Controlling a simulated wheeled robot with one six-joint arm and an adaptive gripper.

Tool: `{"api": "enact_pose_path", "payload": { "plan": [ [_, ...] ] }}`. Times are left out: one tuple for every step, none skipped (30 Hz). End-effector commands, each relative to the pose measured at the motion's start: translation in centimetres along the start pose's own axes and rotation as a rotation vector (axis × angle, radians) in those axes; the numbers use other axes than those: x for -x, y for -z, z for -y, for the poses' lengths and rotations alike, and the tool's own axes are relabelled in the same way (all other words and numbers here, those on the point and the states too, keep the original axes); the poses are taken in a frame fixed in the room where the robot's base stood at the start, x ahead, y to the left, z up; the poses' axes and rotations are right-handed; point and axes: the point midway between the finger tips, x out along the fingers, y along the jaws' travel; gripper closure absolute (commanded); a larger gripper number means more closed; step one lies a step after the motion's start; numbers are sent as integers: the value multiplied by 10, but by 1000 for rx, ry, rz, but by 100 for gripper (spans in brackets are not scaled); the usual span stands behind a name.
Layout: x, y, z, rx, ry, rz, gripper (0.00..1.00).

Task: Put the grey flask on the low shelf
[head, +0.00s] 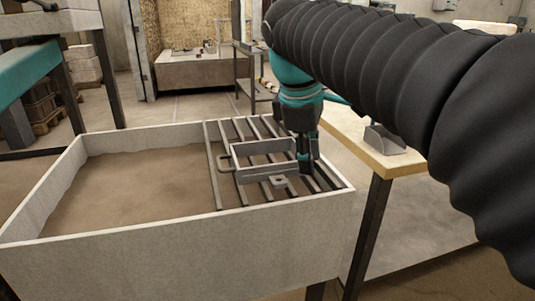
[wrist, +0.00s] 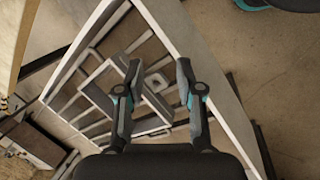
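The grey flask (head: 268,172) is an open rectangular frame with a side handle and a lug with a hole. It lies on the bars across the right end of the sand bin. My gripper (head: 305,165) points down at the flask's right end. I cannot tell whether a finger touches the flask. A dark metal stand (head: 256,92) with a lower shelf stands in the background; I cannot tell whether it is the low shelf.
The pale-walled sand bin (head: 180,249) fills the front left, with bare sand left of the bars. A wooden-topped table (head: 350,135) with a grey scoop-like object (head: 385,140) stands to the right. A teal-edged bench (head: 25,75) is at left. Floor shows behind the bin.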

Motion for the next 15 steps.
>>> {"api": "enact_pose_path", "payload": {
  "plan": [
    [12, 18, -10, 90, 6, 25, 64],
    [18, 27, -14, 143, 11, 40, 64],
    [25, 39, -20, 212, 17, 61, 64],
    [30, 47, -23, 262, 23, 75, 64],
    [35, 56, -25, 310, 28, 90, 64],
    [41, 66, -28, 369, 37, 108, 64],
    [46, 74, -30, 412, 42, 120, 64],
    [49, 81, -31, 450, 48, 132, 64],
    [53, 89, -31, 499, 57, 146, 64],
    [56, 95, -32, 530, 63, 156, 64],
    [59, 100, -32, 558, 67, 164, 64],
    [62, 106, -32, 591, 74, 173, 64],
    [64, 109, -32, 611, 79, 179, 64],
    [65, 113, -32, 629, 83, 184, 64],
    [66, 116, -31, 647, 86, 189, 64]
  ]
}}
